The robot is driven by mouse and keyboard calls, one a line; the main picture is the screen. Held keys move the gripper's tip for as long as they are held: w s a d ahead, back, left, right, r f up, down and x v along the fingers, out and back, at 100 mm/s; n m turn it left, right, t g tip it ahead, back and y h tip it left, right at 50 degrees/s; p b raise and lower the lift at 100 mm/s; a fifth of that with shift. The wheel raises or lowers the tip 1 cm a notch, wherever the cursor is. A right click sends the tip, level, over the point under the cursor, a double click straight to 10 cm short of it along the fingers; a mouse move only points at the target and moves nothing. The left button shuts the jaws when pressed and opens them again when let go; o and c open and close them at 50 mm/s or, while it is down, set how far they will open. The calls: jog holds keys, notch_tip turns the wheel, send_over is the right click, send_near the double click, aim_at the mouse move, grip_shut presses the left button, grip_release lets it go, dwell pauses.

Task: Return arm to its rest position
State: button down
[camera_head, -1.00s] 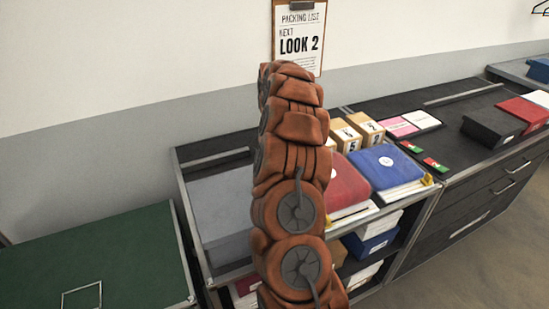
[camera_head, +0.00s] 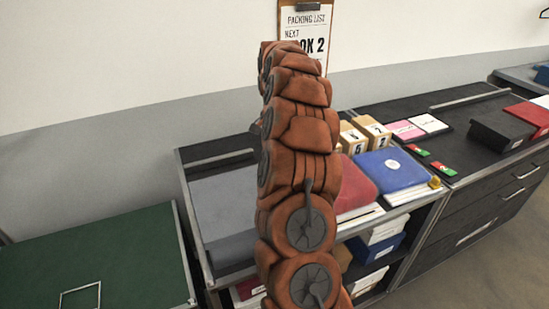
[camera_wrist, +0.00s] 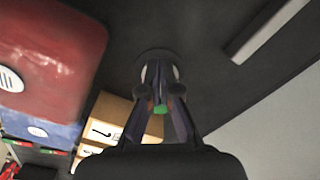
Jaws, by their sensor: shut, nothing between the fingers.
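My arm (camera_head: 300,180), orange-brown with grey joint caps, stands upright in the middle of the head view and hides part of the counter and the packing list. My gripper (camera_wrist: 160,90) shows in the wrist view with its two slim fingers close together and nothing held. A small green patch shows between the fingers; I cannot tell what it is. In the head view the gripper is hidden behind the arm or too small to make out.
Numbered boxes (camera_head: 375,131), pink and white cards, and a black box (camera_head: 494,129) stand behind and right. A green table (camera_head: 100,255) is at left. The packing list (camera_head: 305,20) hangs on the wall.

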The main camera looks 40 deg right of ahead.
jog(key=shift+r+b, duration=0.35)
jog(key=shift+r, duration=2.55)
